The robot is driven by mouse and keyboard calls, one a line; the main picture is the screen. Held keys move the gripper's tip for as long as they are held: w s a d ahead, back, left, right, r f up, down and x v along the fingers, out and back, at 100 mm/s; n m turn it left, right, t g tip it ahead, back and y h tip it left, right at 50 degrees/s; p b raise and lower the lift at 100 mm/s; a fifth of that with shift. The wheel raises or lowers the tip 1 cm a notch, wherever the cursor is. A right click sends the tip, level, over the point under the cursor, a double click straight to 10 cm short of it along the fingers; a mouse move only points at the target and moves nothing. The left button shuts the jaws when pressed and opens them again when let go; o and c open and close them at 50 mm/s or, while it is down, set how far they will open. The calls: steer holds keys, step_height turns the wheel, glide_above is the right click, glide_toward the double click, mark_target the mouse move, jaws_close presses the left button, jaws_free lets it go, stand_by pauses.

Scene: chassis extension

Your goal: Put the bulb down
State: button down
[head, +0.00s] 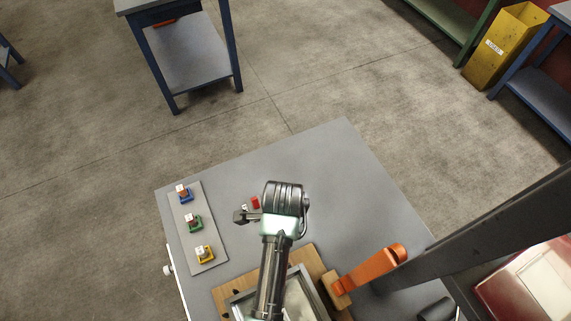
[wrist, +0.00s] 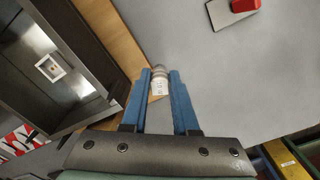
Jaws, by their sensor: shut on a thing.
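The bulb (wrist: 160,82) is small, with a white printed base and a clear rounded end. In the wrist view it sits between the blue fingertips of my gripper (wrist: 160,88), which is shut on it. A grey surface and a wooden edge show behind the bulb; I cannot tell whether it touches either. In the head view my gripper (head: 243,215) is over the grey table (head: 330,180), between the strip of coloured holders and the wooden board. The bulb cannot be made out clearly there.
A grey strip (head: 208,228) carries blue, green and yellow holders with white-topped pieces. A wooden board (head: 318,262) bears a metal box; an orange handle (head: 370,268) is at its right. The table's far part is clear.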

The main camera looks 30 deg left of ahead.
steer(key=shift+f, duration=2.15)
steer(key=shift+f, duration=0.25)
steer(key=c, duration=0.7)
jaws_free()
steer(key=shift+r, duration=0.1)
